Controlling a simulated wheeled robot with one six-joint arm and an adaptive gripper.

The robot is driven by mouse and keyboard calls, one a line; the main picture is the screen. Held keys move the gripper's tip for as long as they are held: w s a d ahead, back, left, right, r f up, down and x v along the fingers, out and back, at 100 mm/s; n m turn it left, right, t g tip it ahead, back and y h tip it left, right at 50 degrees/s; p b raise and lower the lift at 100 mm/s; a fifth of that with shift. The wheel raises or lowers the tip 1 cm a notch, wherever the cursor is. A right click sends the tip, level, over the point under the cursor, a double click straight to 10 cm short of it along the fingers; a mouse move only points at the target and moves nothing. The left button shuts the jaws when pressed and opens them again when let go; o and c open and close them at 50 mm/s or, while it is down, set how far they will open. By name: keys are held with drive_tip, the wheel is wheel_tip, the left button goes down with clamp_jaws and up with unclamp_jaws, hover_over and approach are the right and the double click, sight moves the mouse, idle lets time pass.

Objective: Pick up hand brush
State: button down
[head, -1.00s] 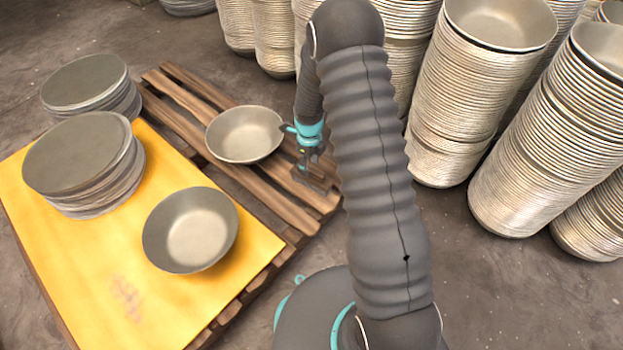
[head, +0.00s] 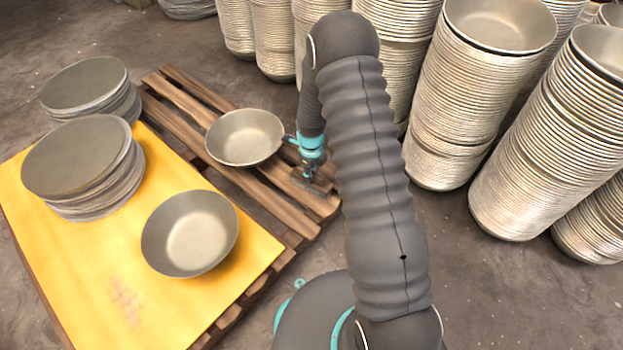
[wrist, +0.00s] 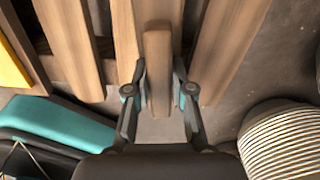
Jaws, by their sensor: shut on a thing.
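The hand brush (wrist: 158,48) shows in the wrist view as a narrow wooden block between my two fingers. My gripper (wrist: 159,80) is shut on it, with one finger against each long side. In the head view my gripper (head: 308,172) points down at the right end of the wooden pallet. The brush there is small and mostly hidden by the gripper, so its bristles cannot be made out. I cannot tell whether it still touches the pallet slats.
The pallet (head: 270,205) carries a metal bowl (head: 245,137) just left of my gripper. A yellow sheet (head: 110,270) holds another bowl (head: 190,232) and a stack of discs (head: 85,160). Tall bowl stacks (head: 480,90) stand at the right and back.

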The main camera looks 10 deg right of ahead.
drive_tip(key=shift+r, duration=0.6)
wheel_tip(320, 180, up, 3)
drive_tip(key=shift+f+p, duration=0.15)
drive_tip(key=shift+p, duration=0.15)
drive_tip(key=s+d+r, duration=0.7)
drive_tip(key=s+d, duration=0.1)
drive_tip(key=shift+d+p, duration=0.2)
drive_tip(key=shift+p, duration=0.25)
drive_tip(key=shift+s, duration=0.1)
drive_tip(key=c, duration=1.6)
unclamp_jaws()
clamp_jaws()
